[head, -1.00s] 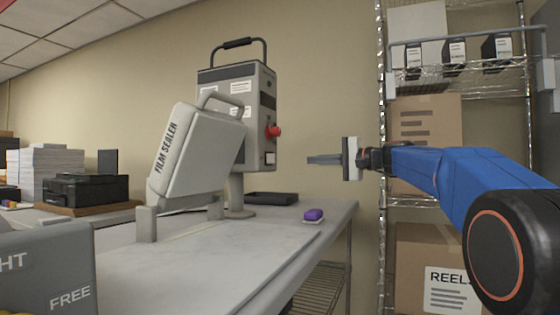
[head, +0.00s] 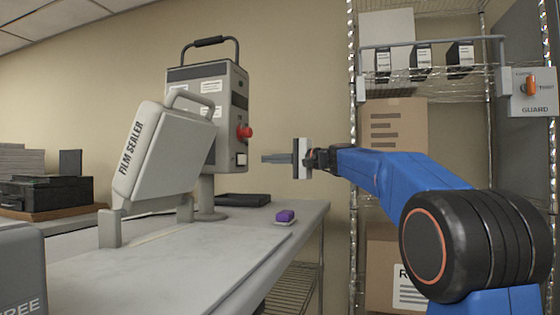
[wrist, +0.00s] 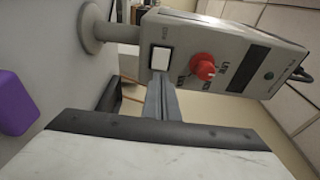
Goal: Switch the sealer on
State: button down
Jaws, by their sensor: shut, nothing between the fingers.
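The film sealer (head: 160,150) stands on the bench with its pale lid raised at a tilt. Its upright grey control box (head: 226,85) has a red knob (head: 243,132) and, below it, a small white switch (head: 241,160). In the wrist view the white switch (wrist: 161,58) sits in a dark frame, with the red knob (wrist: 203,68) to its right. My gripper (head: 264,158) is shut and empty, pointing left at the box at about switch height. In the wrist view its fingertips (wrist: 157,80) are just below the switch; I cannot tell whether they touch.
A purple block (head: 285,215) lies on the bench (head: 190,270) near its right edge. A black tray (head: 243,199) is behind it. A wire shelf (head: 430,80) with cartons stands right, beside a GUARD box (head: 533,92) with an orange knob.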

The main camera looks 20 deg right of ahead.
aim_at(245, 159)
jog(key=x, duration=0.7)
jog(key=shift+w, duration=0.1)
